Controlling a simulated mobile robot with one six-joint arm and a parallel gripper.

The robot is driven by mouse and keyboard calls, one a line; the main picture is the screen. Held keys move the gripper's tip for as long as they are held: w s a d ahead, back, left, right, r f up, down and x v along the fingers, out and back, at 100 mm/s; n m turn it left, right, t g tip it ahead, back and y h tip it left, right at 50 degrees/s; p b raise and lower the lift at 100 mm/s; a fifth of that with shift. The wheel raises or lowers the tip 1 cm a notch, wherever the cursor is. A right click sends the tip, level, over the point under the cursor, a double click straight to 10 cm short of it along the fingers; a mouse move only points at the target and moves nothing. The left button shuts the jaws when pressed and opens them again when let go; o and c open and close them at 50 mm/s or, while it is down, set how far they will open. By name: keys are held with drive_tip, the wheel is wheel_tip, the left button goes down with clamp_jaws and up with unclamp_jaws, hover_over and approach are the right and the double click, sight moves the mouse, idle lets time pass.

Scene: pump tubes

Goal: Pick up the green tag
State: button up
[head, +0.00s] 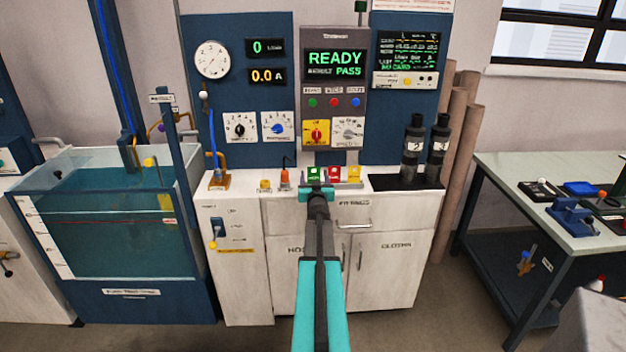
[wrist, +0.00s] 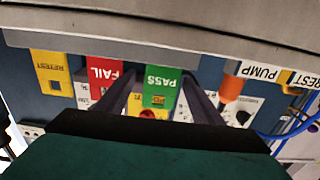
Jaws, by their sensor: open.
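The green tag (head: 314,173) stands at the counter's front edge in the head view, just beyond my gripper (head: 316,188). In the wrist view, which is upside down, the green tag (wrist: 164,82) reads PASS. My gripper (wrist: 161,85) is open there, with one dark finger on each side of the green tag. I cannot tell whether either finger touches it. My gripper hides the lower part of the tag in the head view.
A red FAIL tag (wrist: 103,75) and a yellow RETEST tag (wrist: 50,70) are beside the green one. An orange-topped item (head: 285,177) stands left of it on the white cabinet (head: 395,228). Black cylinders (head: 413,150) stand to the right. A water tank (head: 120,215) is at left.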

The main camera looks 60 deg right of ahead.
drive_tip(key=shift+w+d, duration=0.15)
idle(0.5)
drive_tip(key=c, duration=1.1)
drive_tip(key=shift+r, duration=0.15)
drive_tip(key=shift+r, duration=1.35)
drive_tip(key=shift+a+r, duration=0.25)
drive_tip(key=shift+r, duration=0.05)
drive_tip(key=v, duration=0.5)
drive_tip(key=r+b+v, duration=0.1)
drive_tip(key=v, duration=0.4)
drive_tip(key=b+v, duration=0.1)
drive_tip(key=v, duration=0.4)
drive_tip(key=shift+a+r, duration=0.25)
drive_tip(key=shift+a, duration=0.05)
